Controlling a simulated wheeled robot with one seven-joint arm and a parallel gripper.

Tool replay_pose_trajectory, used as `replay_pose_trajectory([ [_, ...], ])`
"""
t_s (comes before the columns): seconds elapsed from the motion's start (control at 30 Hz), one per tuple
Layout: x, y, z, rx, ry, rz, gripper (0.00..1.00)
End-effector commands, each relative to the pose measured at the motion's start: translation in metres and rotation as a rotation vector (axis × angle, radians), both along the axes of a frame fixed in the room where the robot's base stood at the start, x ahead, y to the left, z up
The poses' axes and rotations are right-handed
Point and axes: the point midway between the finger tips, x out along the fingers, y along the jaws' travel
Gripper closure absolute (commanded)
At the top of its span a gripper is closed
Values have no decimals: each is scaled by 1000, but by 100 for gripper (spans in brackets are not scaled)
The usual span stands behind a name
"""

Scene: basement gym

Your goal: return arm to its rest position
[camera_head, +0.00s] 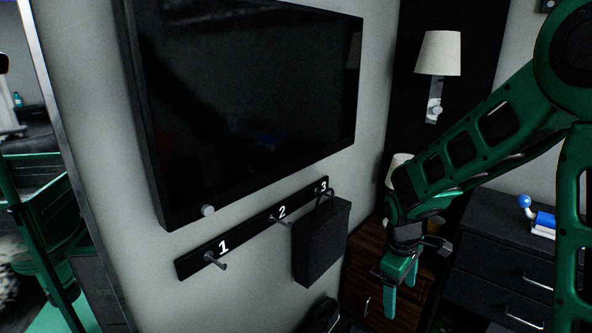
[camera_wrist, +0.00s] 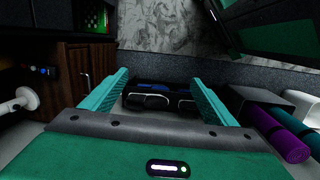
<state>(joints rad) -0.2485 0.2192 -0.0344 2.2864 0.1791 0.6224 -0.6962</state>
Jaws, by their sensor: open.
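My green arm reaches in from the right in the head view. My gripper (camera_head: 378,300) hangs fingers down, to the right of a black bag and apart from it. In the wrist view my gripper (camera_wrist: 158,88) shows two teal fingers spread wide with nothing held between them. The black bag (camera_head: 322,243) hangs by its handle at hook 3 of a dark wall rack (camera_head: 247,236). Hooks 1 and 2 are bare.
A large dark screen (camera_head: 250,100) is on the wall above the rack. A wooden cabinet (camera_head: 362,265) and a dark drawer unit (camera_head: 505,265) stand near my gripper. A wall lamp (camera_head: 438,55) is behind my arm. Purple rolled mat (camera_wrist: 280,138) lies at the wrist view's right.

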Motion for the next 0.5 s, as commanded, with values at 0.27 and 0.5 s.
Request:
replay_pose_trajectory([
  [0.27, -71, -89, 68, 27, -41, -473, 19],
  [0.5, -150, -135, 104, 70, -63, -874, 19],
])
